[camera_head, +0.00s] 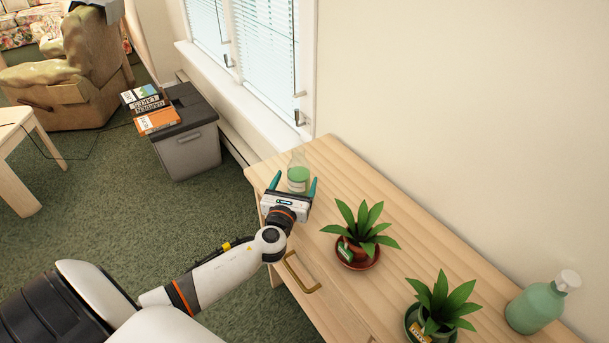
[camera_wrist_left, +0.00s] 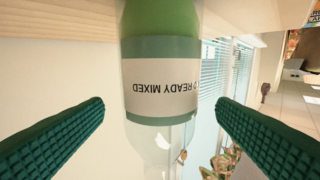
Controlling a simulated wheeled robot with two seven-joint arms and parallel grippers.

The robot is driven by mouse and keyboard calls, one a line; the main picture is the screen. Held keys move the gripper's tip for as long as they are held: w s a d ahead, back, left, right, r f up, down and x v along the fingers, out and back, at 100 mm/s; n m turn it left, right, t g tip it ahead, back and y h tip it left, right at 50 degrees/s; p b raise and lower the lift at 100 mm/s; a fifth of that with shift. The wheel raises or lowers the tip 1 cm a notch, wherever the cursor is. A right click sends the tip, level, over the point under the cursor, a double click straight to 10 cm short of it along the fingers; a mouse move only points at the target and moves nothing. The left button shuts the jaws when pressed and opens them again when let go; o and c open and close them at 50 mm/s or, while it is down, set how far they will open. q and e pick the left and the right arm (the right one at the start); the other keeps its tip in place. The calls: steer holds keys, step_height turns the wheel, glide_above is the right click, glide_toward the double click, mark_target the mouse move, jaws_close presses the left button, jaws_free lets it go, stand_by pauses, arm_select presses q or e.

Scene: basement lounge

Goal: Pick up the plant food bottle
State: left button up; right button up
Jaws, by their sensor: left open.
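A clear bottle (camera_head: 298,172) with green liquid and a pale label stands upright near the far left end of the wooden cabinet top. Its label reads "READY MIXED" and shows upside down in the left wrist view (camera_wrist_left: 160,85). My left gripper (camera_head: 292,186) is open at the bottle, with one teal finger toward each side. In the left wrist view, the fingers (camera_wrist_left: 160,125) are apart with the bottle between them, and gaps show on both sides. The bottle's lower part is partly hidden by the gripper in the head view. My right gripper is not in view.
The cabinet top (camera_head: 400,215) also holds two potted plants (camera_head: 358,252) (camera_head: 428,325) and a green bottle with a white top (camera_head: 535,308). A wall and window border its back. A grey bin (camera_head: 190,148) with books stands on the floor beyond.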

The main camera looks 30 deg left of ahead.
arm_select(q)
steer(key=shift+w+a, duration=0.15)
steer(key=shift+a, duration=0.3)
steer(key=x, duration=0.4)
steer(key=shift+w+d+f, duration=0.1)
steer(key=shift+w+d, duration=0.25)
steer(key=shift+w+a, duration=0.15)
steer(key=shift+c, duration=0.3)
steer(key=c, duration=1.1)
